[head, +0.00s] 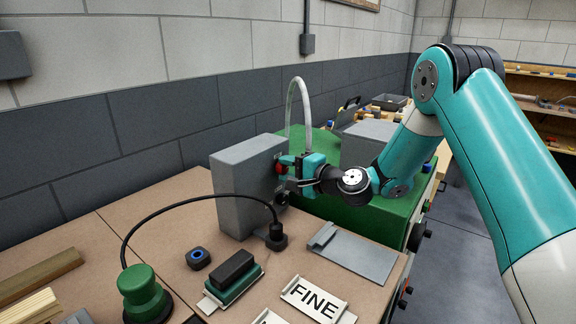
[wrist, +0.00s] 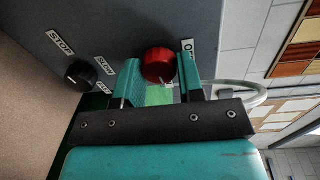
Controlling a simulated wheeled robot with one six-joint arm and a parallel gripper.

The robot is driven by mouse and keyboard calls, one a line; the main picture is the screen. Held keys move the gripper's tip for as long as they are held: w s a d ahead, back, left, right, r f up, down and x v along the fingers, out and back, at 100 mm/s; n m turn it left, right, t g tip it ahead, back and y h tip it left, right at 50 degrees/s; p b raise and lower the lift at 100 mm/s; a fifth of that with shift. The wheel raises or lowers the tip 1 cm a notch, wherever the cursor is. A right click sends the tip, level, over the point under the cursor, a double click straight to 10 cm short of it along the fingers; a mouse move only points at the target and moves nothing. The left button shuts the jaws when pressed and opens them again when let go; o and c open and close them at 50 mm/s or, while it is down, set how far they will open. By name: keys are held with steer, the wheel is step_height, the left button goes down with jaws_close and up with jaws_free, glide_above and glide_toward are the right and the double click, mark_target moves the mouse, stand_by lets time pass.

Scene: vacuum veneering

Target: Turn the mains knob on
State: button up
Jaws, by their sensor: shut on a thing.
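The mains knob is a red round knob (wrist: 158,64) on the face of a grey control box (head: 235,190). It also shows in the head view (head: 281,169), partly covered by my gripper. My gripper (wrist: 162,66) is shut on the red knob, one teal finger on each side of it. In the head view my gripper (head: 288,170) reaches the box's right face from the right.
A black knob (wrist: 78,74) with STOP, SLOW and FAST labels is on the same face. A black plug (head: 276,238) with a looping cable stands below the box. A grey plate (head: 355,255), a dark-topped block (head: 233,275) and a FINE plate (head: 315,298) lie on the bench.

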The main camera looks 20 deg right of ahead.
steer(key=shift+d+m, duration=0.1)
steer(key=shift+m, duration=0.5)
steer(key=o, duration=0.9)
steer(key=shift+b+v, duration=2.8)
steer(key=shift+v, duration=5.9)
